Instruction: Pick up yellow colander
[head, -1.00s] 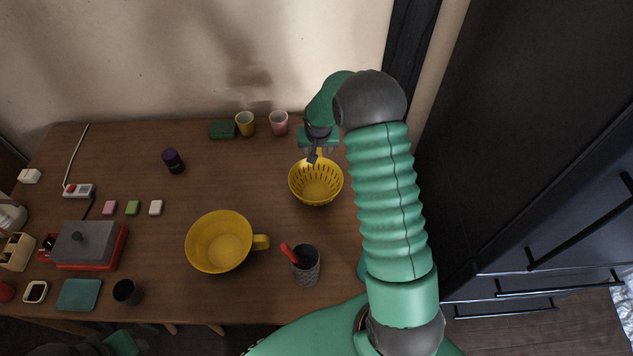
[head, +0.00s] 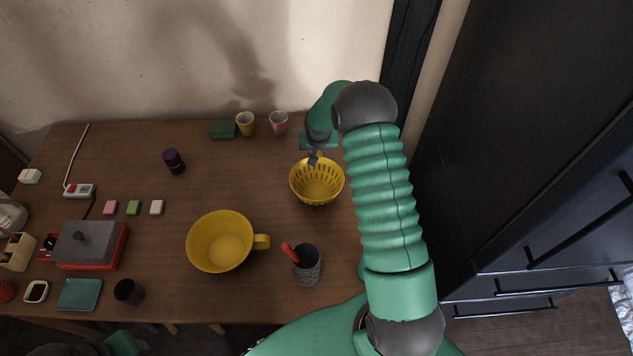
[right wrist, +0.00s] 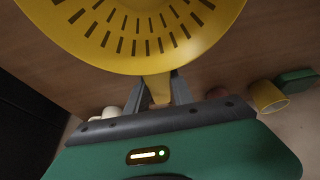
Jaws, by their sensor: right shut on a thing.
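The yellow colander (head: 317,184), a slotted bowl, is at the right part of the wooden table. It fills the top of the right wrist view (right wrist: 140,30). My right gripper (head: 316,157) is at the colander's far side, shut on its handle (right wrist: 157,88), which shows between the two fingers in the right wrist view. I cannot tell whether the colander's base touches the table. A green part at lower left in the head view (head: 122,343) may be my left arm; its fingers do not show.
A larger yellow bowl with a handle (head: 222,243) stands left of the colander. A grey cup with a red utensil (head: 306,268) is in front. A pink cup (head: 279,123) and a yellow cup (head: 245,124) stand behind. Dark cabinets (head: 530,150) rise on the right.

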